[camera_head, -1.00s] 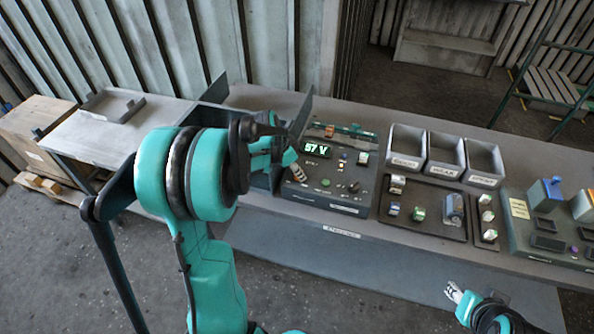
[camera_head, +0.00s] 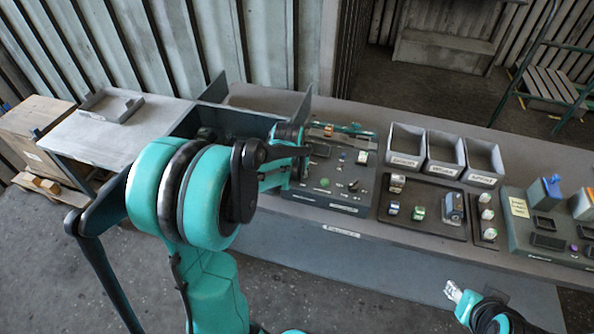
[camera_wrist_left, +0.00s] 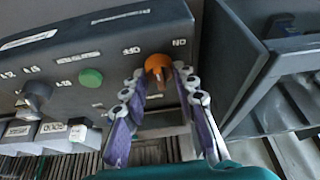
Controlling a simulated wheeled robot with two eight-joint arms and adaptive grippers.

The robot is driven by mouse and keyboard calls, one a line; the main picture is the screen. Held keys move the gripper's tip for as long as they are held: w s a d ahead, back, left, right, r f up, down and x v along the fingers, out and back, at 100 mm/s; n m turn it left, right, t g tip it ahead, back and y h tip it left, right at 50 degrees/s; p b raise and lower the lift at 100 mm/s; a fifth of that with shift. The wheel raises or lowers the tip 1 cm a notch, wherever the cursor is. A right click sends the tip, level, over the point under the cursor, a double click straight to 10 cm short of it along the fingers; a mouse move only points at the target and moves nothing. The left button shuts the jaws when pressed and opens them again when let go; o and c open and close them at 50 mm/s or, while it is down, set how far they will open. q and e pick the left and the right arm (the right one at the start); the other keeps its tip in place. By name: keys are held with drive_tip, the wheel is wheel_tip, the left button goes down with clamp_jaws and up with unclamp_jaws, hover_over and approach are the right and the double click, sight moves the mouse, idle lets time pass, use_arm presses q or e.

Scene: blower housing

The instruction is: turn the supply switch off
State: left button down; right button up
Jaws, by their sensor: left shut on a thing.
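The supply switch is an orange knob (camera_wrist_left: 158,66) on the face of a dark control box (camera_wrist_left: 105,45). It shows in the left wrist view, between upside-down ON and OFF marks; which one it points at I cannot tell. My left gripper (camera_wrist_left: 162,78) is shut on this knob, one finger on each side. In the head view my left arm hides the knob and the fingers.
A green button (camera_wrist_left: 91,78) sits beside the knob on the box. Three grey bins (camera_head: 443,157) stand right of the box, behind a tray (camera_head: 425,228) of small parts. Another console (camera_head: 555,248) is at the far right. Upright plates (camera_head: 301,115) stand left of the box.

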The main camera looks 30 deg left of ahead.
use_arm(q)
drive_tip(key=n+g+y, duration=0.1)
drive_tip(key=n, duration=0.3)
drive_tip(key=shift+d, duration=0.15)
drive_tip(key=shift+w+n+g+y, duration=0.1)
drive_tip(key=shift+n+g+y, duration=0.5)
drive_tip(key=shift+n, duration=1.5)
drive_tip(key=c, duration=1.2)
unclamp_jaws()
drive_tip(key=v, duration=1.2)
drive_tip(key=shift+d, duration=0.15)
